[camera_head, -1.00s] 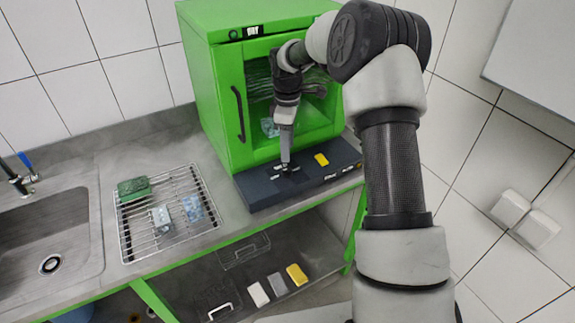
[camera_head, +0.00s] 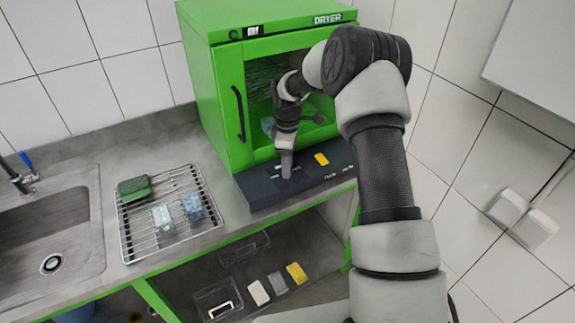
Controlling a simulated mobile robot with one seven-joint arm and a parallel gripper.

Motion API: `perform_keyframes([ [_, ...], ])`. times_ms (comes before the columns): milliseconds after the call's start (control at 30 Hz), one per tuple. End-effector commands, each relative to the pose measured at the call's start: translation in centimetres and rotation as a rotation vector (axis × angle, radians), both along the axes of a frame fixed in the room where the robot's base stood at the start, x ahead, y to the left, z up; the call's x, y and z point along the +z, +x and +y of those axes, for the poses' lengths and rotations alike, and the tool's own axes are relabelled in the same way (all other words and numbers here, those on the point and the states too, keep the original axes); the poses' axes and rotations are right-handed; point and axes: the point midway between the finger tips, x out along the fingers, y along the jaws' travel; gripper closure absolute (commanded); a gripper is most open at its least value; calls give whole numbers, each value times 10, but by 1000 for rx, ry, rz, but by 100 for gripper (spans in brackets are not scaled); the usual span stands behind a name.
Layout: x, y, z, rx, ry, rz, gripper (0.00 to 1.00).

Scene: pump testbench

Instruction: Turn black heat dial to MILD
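My gripper (camera_head: 287,168) points down over the dark control panel (camera_head: 262,194) at the foot of the green dryer. Its tip is at the panel's middle-left, beside white lettering too small to read. The black heat dial is not clearly visible; it appears to be hidden by my gripper's tip. I cannot tell whether the fingers touch or hold it, or where it points. More white lettering shows at the panel's right end.
A yellow block (camera_head: 321,159) sits on the panel, right of my gripper. The green dryer (camera_head: 213,105) stands behind. A wire rack (camera_head: 158,237) with a green sponge (camera_head: 134,190) and clear blocks is at left, next to the sink (camera_head: 45,235). A lower shelf holds several small items.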

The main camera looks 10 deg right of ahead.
Motion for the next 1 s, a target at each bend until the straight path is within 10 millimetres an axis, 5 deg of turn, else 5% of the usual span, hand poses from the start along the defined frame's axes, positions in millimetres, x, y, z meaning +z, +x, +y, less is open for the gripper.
perform_keyframes([
  [467,-1,0,0,-72,0,-1,96],
  [1000,-1,0,0,-527,0,-1,96],
])
